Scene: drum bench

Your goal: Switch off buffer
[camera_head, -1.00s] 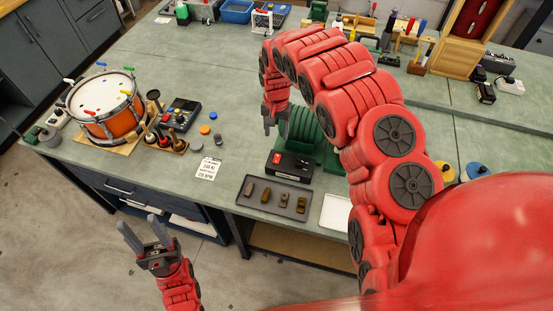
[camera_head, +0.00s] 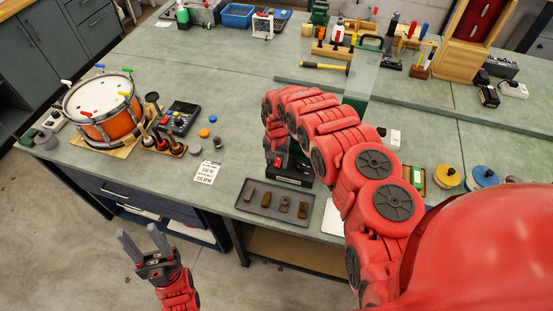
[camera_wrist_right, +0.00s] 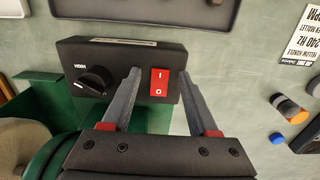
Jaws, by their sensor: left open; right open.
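The buffer's black control box (camera_wrist_right: 120,62) fills the middle of the right wrist view, with a round knob (camera_wrist_right: 96,82) and a red rocker switch (camera_wrist_right: 160,83) marked I and O. I cannot tell which side of the switch is pressed. The green buffer body (camera_wrist_right: 50,115) lies beside the box. My right gripper (camera_wrist_right: 160,74) is open, its fingers on either side of the switch, with nothing between them but the switch below; contact is unclear. In the head view the box (camera_head: 290,179) is partly hidden by my right arm. My left gripper (camera_head: 143,240) is open and empty, in front of the bench.
A dark tray (camera_head: 265,212) with several small blocks lies in front of the box. A label card (camera_head: 207,172) lies to its left. The drum (camera_head: 103,108), mallet stand (camera_head: 165,145) and black device (camera_head: 180,115) stand further left. Bench behind the drum is clear.

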